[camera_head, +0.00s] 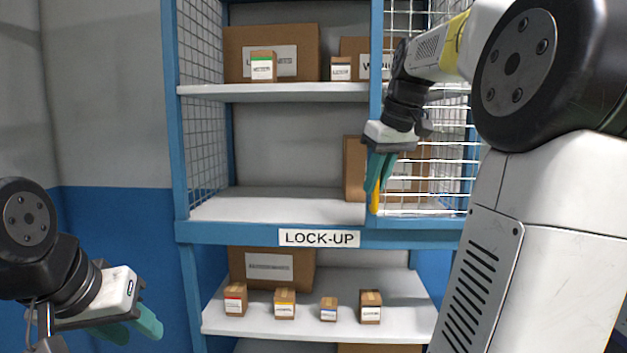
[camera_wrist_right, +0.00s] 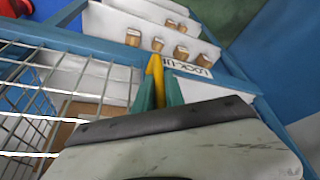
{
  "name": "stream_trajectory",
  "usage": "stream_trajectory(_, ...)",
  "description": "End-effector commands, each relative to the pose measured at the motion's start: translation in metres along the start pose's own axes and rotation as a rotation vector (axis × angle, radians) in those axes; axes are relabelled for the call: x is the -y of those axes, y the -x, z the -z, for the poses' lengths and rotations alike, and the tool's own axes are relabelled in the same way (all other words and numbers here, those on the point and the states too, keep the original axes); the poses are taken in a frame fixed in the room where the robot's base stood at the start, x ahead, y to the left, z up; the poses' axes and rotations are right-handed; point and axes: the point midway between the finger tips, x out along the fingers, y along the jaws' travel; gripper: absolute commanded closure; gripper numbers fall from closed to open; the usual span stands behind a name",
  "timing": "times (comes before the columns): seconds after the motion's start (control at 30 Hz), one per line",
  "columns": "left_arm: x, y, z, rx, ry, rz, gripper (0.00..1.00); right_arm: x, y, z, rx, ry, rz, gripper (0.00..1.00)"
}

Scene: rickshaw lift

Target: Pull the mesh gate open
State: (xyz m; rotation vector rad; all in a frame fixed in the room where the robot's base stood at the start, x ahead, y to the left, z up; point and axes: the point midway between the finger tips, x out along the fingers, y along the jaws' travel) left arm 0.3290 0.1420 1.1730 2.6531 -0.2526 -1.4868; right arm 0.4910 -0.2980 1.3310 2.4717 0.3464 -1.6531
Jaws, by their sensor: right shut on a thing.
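The mesh gate (camera_head: 440,178) is white wire in a blue frame, over the right part of the shelving's upper section. The wire also shows in the right wrist view (camera_wrist_right: 28,95). A yellow handle (camera_head: 376,196) stands at the gate's left edge; it also shows in the right wrist view (camera_wrist_right: 155,68). My right gripper (camera_head: 378,178) is shut on the handle, its green fingers on both sides. My right arm hides part of the gate. My left gripper (camera_head: 132,328) is low at the left, open and empty, away from the gate.
The blue-framed shelving has a LOCK-UP sign (camera_head: 319,239) on its middle rail. The upper front left of the gate is uncovered, showing shelves and a large box (camera_head: 300,45). Small boxes, including one red-labelled (camera_head: 235,300), stand on the lower shelf (camera_head: 400,326).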

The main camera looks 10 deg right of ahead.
Motion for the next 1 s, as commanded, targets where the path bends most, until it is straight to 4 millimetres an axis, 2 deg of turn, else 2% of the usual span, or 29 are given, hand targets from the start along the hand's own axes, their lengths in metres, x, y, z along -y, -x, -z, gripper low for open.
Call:
stream_trajectory(0.03, 0.000, 0.000, 0.000, 0.000, 0.000, 0.000, 0.64, -0.014, 0.004, -0.008, -0.001, -0.007, -0.003, 1.00)
stream_trajectory(0.2, 0.000, 0.000, 0.000, 0.000, 0.000, 0.000, 0.64, -0.045, 0.012, -0.027, -0.001, -0.005, -0.002, 1.00)
stream_trajectory(0.4, 0.000, 0.000, 0.000, 0.000, 0.000, 0.000, 0.64, -0.066, 0.018, -0.040, 0.000, -0.002, -0.002, 1.00)
stream_trajectory(0.6, 0.000, 0.000, 0.000, 0.000, 0.000, 0.000, 0.64, -0.073, 0.019, -0.044, -0.002, -0.001, -0.001, 1.00)
stream_trajectory(0.9, 0.000, 0.000, 0.000, 0.000, 0.000, 0.000, 0.64, -0.073, 0.020, -0.044, -0.002, 0.000, -0.002, 1.00)
stream_trajectory(0.93, 0.000, 0.000, 0.000, 0.000, 0.000, 0.000, 0.64, -0.073, 0.020, -0.044, -0.002, 0.000, -0.002, 0.84)
stream_trajectory(1.0, 0.000, 0.000, 0.000, 0.000, 0.000, 0.000, 0.64, -0.073, 0.019, -0.044, -0.002, 0.000, -0.001, 0.70)
